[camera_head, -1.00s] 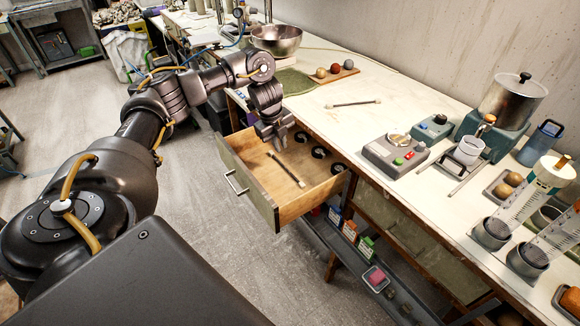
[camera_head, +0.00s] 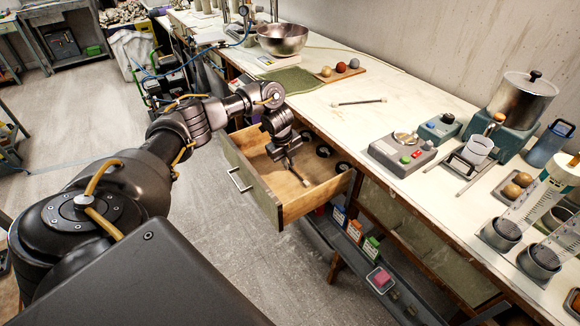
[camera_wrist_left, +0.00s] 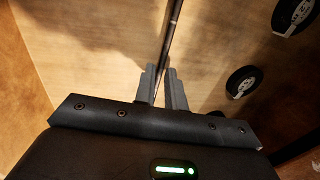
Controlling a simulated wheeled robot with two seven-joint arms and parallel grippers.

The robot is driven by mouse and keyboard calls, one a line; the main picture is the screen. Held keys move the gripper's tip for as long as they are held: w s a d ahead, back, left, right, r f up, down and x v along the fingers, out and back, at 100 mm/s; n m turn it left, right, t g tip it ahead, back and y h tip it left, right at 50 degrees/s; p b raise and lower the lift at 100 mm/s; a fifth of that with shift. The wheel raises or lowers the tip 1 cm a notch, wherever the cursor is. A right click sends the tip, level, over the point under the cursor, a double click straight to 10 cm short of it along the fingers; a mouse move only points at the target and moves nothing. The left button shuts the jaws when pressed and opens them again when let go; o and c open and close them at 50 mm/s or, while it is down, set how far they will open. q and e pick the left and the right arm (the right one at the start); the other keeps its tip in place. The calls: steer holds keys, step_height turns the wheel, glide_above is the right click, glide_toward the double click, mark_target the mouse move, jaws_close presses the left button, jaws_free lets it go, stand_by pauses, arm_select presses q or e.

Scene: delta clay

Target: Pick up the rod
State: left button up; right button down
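A thin rod (camera_head: 298,173) with a pale end lies in the open wooden drawer (camera_head: 300,203). My left gripper (camera_head: 289,158) reaches down into the drawer at the rod's far part. In the left wrist view the dark rod (camera_wrist_left: 172,30) runs up from between the two grey fingers (camera_wrist_left: 163,78), which are close together and look shut on it. The rod's part behind the fingers is hidden. A second, similar rod (camera_head: 358,102) lies on the white tabletop. My right gripper is not in view.
Several dark round pieces (camera_head: 323,151) sit along the drawer's back side and show right of the fingers in the wrist view (camera_wrist_left: 241,81). The drawer's front panel (camera_head: 250,182) and sides stand around the gripper. A metal bowl (camera_head: 282,39) and devices stand on the table (camera_head: 400,92).

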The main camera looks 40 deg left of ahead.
arm_select(q)
jaws_close()
stand_by(0.3)
